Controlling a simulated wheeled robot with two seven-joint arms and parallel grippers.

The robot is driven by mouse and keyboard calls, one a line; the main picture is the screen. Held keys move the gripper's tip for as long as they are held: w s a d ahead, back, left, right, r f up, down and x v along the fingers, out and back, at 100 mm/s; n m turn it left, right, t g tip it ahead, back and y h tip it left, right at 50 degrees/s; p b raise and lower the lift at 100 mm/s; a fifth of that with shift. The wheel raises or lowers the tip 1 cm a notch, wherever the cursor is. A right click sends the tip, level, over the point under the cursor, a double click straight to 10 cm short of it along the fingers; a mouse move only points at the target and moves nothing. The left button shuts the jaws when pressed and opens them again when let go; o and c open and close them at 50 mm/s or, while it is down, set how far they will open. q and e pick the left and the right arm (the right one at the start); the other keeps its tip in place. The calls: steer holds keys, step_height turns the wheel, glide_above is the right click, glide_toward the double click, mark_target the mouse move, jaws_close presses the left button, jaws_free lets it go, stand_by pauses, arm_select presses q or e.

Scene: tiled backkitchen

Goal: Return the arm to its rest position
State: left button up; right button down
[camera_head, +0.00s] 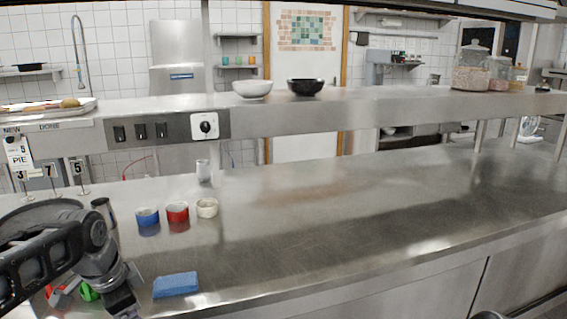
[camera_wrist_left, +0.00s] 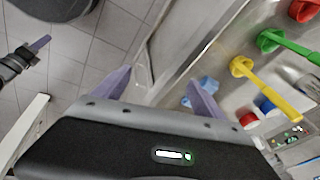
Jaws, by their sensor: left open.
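My left arm comes in at the lower left of the head view, low over the counter's front left. Its gripper (camera_wrist_left: 160,88) shows in the wrist view with two purple fingers spread apart and nothing between them. The fingertips are cut off or hidden in the head view. A dark gripper with a purple finger (camera_wrist_left: 40,44) at the left edge of the wrist view seems to be my right one. Its opening cannot be made out. A small dark part at the bottom right of the head view may be my right arm.
A blue sponge (camera_head: 176,285) lies near the steel counter's (camera_head: 350,215) front edge, close to my left arm. Blue (camera_head: 148,216), red (camera_head: 178,212) and white (camera_head: 207,208) small containers stand behind it. Coloured scoops (camera_wrist_left: 270,90) lie beside my left gripper. The counter's right is clear; a shelf (camera_head: 300,117) runs above.

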arm_select(q)
steer(key=w+d+f+n+t+h, duration=0.1)
steer(key=w+d+f+n, duration=0.25)
steer(key=f, duration=0.35)
steer(key=w+d+f+n+t+h, duration=0.1)
steer(key=w+d+f+n, duration=0.1)
steer(key=d+f, duration=0.35)
steer(key=s+d+f+n, duration=0.2)
steer(key=d+f, duration=0.1)
steer(key=f, duration=0.4)
steer(key=s+d+f+n, duration=0.1)
steer(key=d+f+n, duration=0.15)
steer(key=f, duration=0.35)
steer(key=s+d+f+n+g, duration=0.1)
steer(key=s+d+f, duration=0.3)
steer(key=s+f, duration=0.4)
steer(key=s+d+f+n+g+h, duration=0.1)
steer(key=s+d+f+g, duration=0.2)
steer(key=s+f, duration=0.5)
steer(key=s+d, duration=0.1)
steer(key=s, duration=0.6)
steer(key=shift+s+d+f+g+h, duration=0.3)
steer(key=shift+s+f+g, duration=0.05)
steer(key=shift+f+g, duration=0.05)
